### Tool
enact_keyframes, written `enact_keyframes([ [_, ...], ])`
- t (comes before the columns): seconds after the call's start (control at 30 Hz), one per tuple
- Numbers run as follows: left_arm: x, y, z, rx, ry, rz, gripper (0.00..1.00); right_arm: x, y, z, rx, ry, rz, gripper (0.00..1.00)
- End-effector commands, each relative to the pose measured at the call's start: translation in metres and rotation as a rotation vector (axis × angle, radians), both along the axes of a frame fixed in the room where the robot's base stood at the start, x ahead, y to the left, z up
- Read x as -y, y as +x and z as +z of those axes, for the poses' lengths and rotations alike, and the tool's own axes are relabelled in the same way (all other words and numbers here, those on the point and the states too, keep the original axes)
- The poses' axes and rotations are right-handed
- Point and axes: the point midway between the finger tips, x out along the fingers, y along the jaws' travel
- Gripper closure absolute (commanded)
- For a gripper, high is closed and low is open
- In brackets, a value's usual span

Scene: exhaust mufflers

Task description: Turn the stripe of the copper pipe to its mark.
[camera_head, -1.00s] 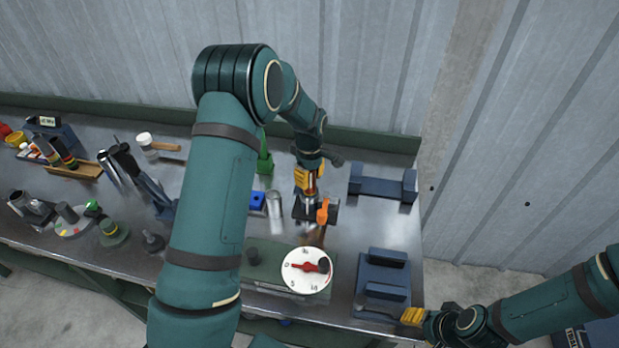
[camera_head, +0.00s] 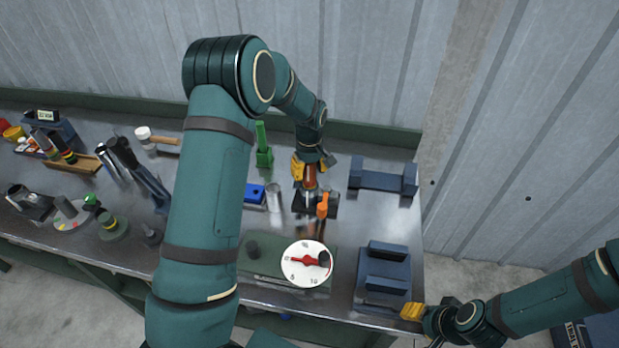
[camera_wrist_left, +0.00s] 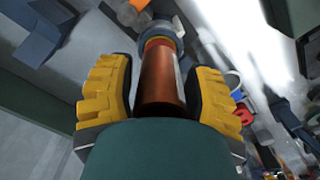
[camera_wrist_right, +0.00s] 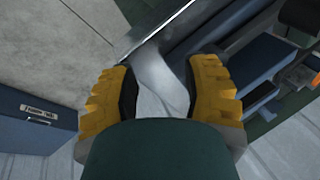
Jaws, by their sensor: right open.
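The copper pipe (camera_head: 310,178) stands upright in a dark clamp (camera_head: 308,206) with an orange lever (camera_head: 322,206). The left wrist view shows the pipe (camera_wrist_left: 162,80) between my left fingers, with a pale stripe (camera_wrist_left: 179,72) along its right side. A yellow and red band (camera_wrist_left: 160,43) shows at its far end. My left gripper (camera_head: 311,164) is around the pipe's upper part, its fingers spread about as wide as the right ones. I cannot make out the mark. My right gripper (camera_head: 412,312) is open and empty at the bench's front right corner; its fingers (camera_wrist_right: 160,90) show apart.
A white dial with a red pointer (camera_head: 306,264) stands in front of the clamp. Blue cradles stand at the right (camera_head: 382,180) and front right (camera_head: 384,283). A metal cylinder (camera_head: 274,198), blue block (camera_head: 255,194) and green post (camera_head: 263,148) are left of the pipe.

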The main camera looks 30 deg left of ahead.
Motion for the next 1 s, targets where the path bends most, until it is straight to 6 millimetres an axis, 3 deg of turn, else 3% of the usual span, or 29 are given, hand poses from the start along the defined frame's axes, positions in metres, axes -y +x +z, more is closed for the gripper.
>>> enact_keyframes([
  [0.33, 0.000, 0.000, 0.001, 0.000, 0.000, 0.001, 0.32, 0.000, 0.000, 0.000, 0.000, 0.000, 0.000, 0.53],
  [0.47, 0.000, 0.001, 0.010, 0.001, 0.000, 0.001, 0.32, 0.000, 0.000, 0.000, 0.000, 0.000, 0.000, 0.53],
  [1.0, 0.000, 0.001, 0.106, 0.003, 0.000, 0.001, 0.32, 0.000, 0.000, 0.000, 0.000, 0.000, 0.000, 0.53],
])
